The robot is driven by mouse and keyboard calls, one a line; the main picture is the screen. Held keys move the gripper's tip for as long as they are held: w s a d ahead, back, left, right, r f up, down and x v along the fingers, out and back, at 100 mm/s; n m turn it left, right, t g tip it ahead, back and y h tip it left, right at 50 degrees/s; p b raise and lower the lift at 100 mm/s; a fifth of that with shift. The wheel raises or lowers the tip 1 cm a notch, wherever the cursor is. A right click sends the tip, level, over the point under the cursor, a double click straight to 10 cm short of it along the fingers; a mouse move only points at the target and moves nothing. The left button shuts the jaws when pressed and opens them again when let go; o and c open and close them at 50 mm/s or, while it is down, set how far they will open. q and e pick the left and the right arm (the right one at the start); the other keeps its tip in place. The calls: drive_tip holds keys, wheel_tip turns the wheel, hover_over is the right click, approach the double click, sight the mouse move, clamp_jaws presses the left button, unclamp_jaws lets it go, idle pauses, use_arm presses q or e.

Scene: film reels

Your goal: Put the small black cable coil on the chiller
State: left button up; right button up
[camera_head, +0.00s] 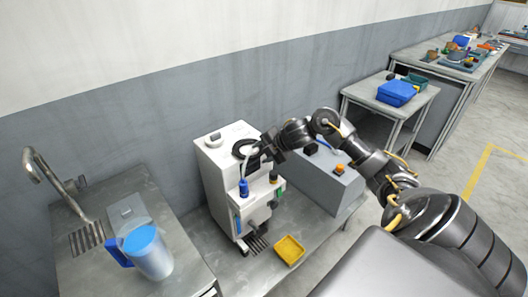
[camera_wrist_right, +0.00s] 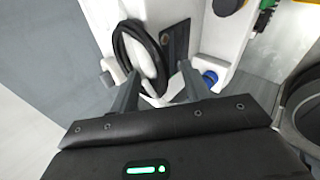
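The small black cable coil (camera_wrist_right: 122,48) is a dark ring on a white surface in the right wrist view. In the head view a black ring, the coil (camera_head: 239,146), shows on top of the white upright machine (camera_head: 217,178), which I take to be the chiller. My right gripper (camera_wrist_right: 160,78) has its two fingers apart, with the coil's near part lying between or just beyond the fingertips. In the head view my right gripper (camera_head: 257,158) is at the top of the machine and partly hides the coil. My left gripper is not in view.
A yellow tray (camera_head: 289,250) lies on the bench. A grey box (camera_head: 325,178) is to the right.

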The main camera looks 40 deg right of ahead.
drive_tip(key=shift+o, duration=0.3)
drive_tip(key=shift+s+r, duration=0.1)
drive_tip(key=v, duration=1.2)
drive_tip(key=shift+b, duration=0.3)
